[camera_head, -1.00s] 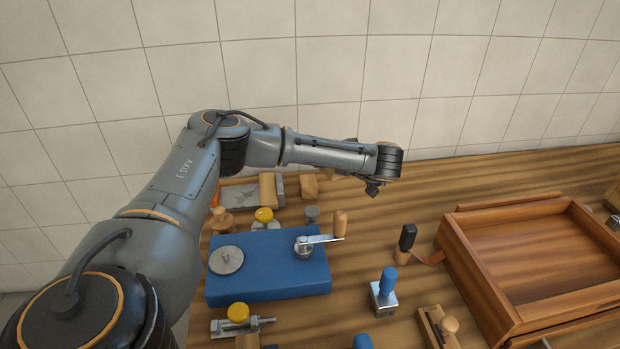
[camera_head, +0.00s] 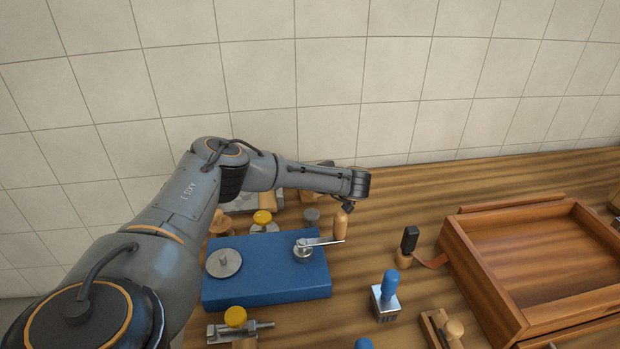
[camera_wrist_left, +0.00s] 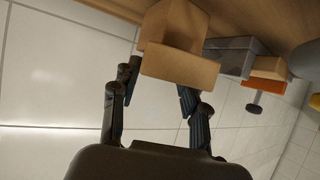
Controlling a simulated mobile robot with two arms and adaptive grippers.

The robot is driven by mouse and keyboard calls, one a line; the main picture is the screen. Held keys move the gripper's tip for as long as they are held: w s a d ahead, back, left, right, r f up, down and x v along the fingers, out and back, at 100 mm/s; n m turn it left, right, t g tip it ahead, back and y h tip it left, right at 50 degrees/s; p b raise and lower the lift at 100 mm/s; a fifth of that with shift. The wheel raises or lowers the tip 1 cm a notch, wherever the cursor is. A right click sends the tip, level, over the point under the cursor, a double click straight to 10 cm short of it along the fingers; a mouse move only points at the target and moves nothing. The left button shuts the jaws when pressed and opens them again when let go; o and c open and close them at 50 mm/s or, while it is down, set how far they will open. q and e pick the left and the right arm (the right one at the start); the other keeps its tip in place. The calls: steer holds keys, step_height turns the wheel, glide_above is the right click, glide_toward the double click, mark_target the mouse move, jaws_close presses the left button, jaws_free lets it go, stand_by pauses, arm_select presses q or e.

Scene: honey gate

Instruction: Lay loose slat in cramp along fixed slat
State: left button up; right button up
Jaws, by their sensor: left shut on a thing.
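My left gripper (camera_head: 348,208) is behind the blue plate, its fingers mostly hidden by my arm. In the left wrist view the gripper (camera_wrist_left: 158,82) has its fingers on either side of a light wooden piece (camera_wrist_left: 180,68), which looks like the loose slat; exactly where they touch is unclear. Beyond it are a grey block (camera_wrist_left: 232,55), another wooden piece (camera_wrist_left: 268,68) and an orange part (camera_wrist_left: 262,86), perhaps the cramp and fixed slat. In the head view, a wooden piece (camera_head: 268,199) and grey part there are partly covered by my arm. My right gripper is out of view.
A blue plate (camera_head: 265,286) carries a round disc and a crank with a wooden handle (camera_head: 341,225). A blue-handled stamp (camera_head: 386,295), a black-topped tool (camera_head: 408,243) and a wooden tray (camera_head: 470,270) lie to the right. The tabletop behind the tray is clear.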

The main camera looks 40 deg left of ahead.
arm_select(q)
steer(key=shift+f, duration=0.15)
steer(key=o, duration=1.2)
steer(key=shift+c, duration=0.2)
